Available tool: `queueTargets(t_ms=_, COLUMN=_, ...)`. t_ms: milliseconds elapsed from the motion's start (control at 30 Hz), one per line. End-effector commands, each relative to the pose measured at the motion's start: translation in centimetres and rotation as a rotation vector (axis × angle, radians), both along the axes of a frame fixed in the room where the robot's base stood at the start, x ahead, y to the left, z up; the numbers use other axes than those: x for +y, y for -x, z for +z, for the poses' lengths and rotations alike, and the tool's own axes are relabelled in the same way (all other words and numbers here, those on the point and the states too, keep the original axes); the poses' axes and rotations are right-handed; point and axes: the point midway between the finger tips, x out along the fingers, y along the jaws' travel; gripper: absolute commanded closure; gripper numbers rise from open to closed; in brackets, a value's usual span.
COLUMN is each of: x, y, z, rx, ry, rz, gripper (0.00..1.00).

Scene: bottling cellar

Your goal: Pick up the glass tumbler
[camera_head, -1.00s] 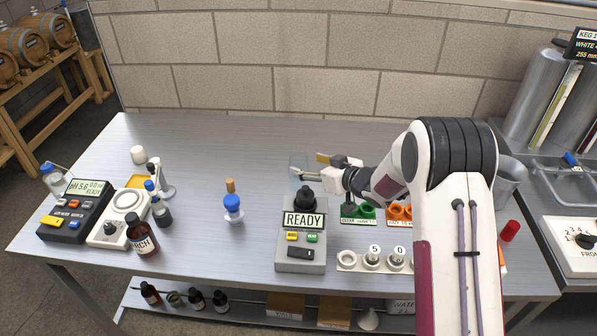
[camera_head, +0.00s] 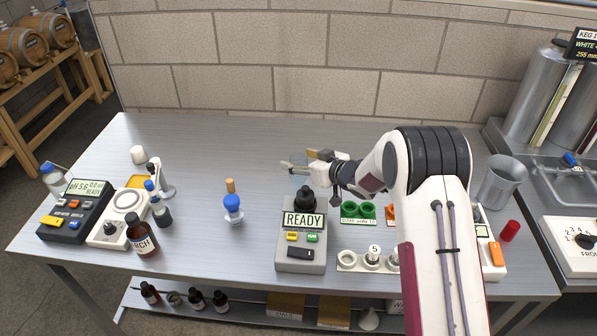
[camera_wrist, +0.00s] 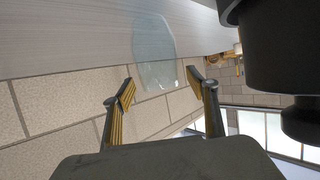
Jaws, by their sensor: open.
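The glass tumbler (camera_head: 299,174) is clear with a faint bluish tint and stands towards the back of the steel bench, behind the READY device. My gripper (camera_head: 299,161) is open, with its fingers at the tumbler and overlapping it in the head view. The wrist view shows the tumbler (camera_wrist: 154,45) ahead, its near end between the two fingertips (camera_wrist: 160,78). There is a visible gap to each finger, and nothing is gripped. The fingers partly hide the tumbler in the head view.
The READY device (camera_head: 302,240) stands just in front of the tumbler. The bench behind the tumbler is clear up to the brick wall.

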Motion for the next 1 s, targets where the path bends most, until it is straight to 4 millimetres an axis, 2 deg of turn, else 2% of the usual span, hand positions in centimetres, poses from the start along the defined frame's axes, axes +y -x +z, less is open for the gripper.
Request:
queueTargets(t_ms=200, x=0.61, y=-0.60, z=-0.34, rx=0.000, ry=0.000, rz=0.000, gripper=0.42)
queueTargets(t_ms=700, x=0.61, y=-0.62, z=-0.31, rx=-0.001, ry=-0.001, rz=0.000, gripper=0.42)
queueTargets(t_ms=867, x=0.61, y=-0.62, z=-0.31, rx=-0.001, ry=-0.001, rz=0.000, gripper=0.83)
queueTargets(t_ms=1000, x=0.61, y=-0.62, z=-0.27, rx=-0.001, ry=-0.001, rz=0.000, gripper=0.85)
